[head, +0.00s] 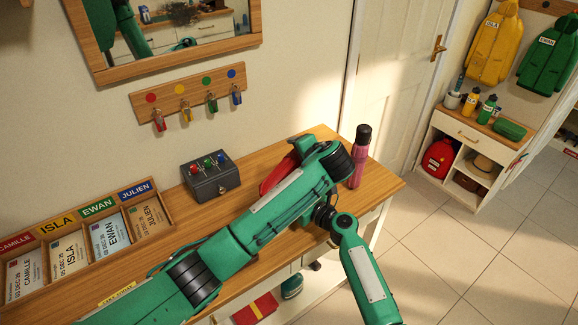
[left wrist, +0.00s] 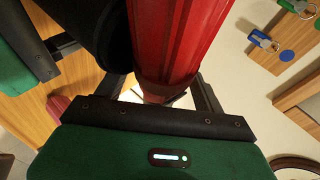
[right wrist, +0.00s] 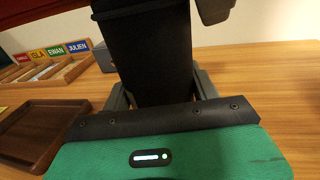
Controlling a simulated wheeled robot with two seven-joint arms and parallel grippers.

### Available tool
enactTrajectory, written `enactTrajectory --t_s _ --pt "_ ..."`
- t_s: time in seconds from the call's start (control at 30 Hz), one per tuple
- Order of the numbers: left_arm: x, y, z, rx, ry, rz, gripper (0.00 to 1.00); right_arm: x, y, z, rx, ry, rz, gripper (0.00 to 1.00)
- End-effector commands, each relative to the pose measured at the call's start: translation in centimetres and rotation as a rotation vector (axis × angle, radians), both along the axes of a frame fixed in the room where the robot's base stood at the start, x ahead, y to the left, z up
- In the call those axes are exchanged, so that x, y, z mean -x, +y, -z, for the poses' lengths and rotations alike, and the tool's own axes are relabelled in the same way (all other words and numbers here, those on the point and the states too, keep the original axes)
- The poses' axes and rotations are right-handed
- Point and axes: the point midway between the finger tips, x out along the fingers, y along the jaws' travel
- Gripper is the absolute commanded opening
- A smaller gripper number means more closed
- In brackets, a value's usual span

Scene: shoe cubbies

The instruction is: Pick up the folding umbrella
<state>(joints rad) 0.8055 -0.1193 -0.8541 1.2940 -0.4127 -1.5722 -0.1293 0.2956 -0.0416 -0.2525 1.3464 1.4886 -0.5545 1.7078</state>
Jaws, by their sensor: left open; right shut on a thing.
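The folding umbrella shows as a long red ribbed shape (head: 279,174) partly behind my left arm in the head view. In the left wrist view its red cover (left wrist: 180,40) runs down between the spread fingers of my left gripper (left wrist: 163,92), which is open. My right gripper (right wrist: 163,92) is shut on a black piece (right wrist: 145,50) that looks like the umbrella's handle. Part of the red cover (right wrist: 45,87) shows behind it at the left. Where handle and cover join is unclear. In the head view my arm hides most of both grippers.
A pink bottle with a black top (head: 358,165) stands near the bench's right end. A grey box with colored knobs (head: 210,178) sits by the wall, under a key rack (head: 190,97). A name-card tray (head: 160,212) lies left. A brown tray (right wrist: 40,130) shows on the bench.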

Motion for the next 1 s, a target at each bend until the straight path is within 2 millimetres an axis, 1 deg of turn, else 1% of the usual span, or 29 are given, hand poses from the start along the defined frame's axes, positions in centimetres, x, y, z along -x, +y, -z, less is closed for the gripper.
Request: enactTrajectory --t_s 0.13,0.27,0.3,0.37,0.4,0.47,0.63,0.73,0.87,1.0 --pt "0.0 0.0 0.0 0.0 0.0 0.001 0.7 0.0 0.0 0.0 0.0 0.0 0.0 0.38" --pt "0.0 0.0 0.0 0.0 0.0 0.001 0.45 0.0 0.0 0.0 0.0 0.0 0.0 0.38" --pt "0.0 0.0 0.0 0.0 0.0 0.001 0.37 0.0 0.0 0.0 0.0 0.0 0.0 0.38" --pt "0.0 0.0 -0.1 0.0 0.0 0.001 0.25 0.0 0.0 0.0 0.0 0.0 0.0 0.38" --pt "0.0 0.0 -0.1 0.0 0.0 0.001 0.17 0.0 0.0 0.0 0.0 0.0 0.0 0.38" --pt "0.0 -0.1 -0.1 0.001 -0.002 0.001 0.09 0.0 0.0 0.0 0.0 0.0 0.0 0.38" --pt "0.0 -0.1 -0.2 0.001 -0.002 0.001 0.09 0.0 0.0 0.0 0.0 0.0 0.0 0.38" --pt "0.0 -0.1 -0.9 0.002 -0.004 0.002 0.09 0.0 0.0 0.0 0.0 0.0 0.0 0.38" --pt "0.0 -0.1 -3.1 0.003 -0.006 0.001 0.09 0.0 0.0 0.0 0.0 0.0 0.0 0.38" --pt "0.0 -0.2 -6.1 0.004 -0.007 0.002 0.09 0.0 0.0 0.0 0.0 0.0 0.0 0.38"
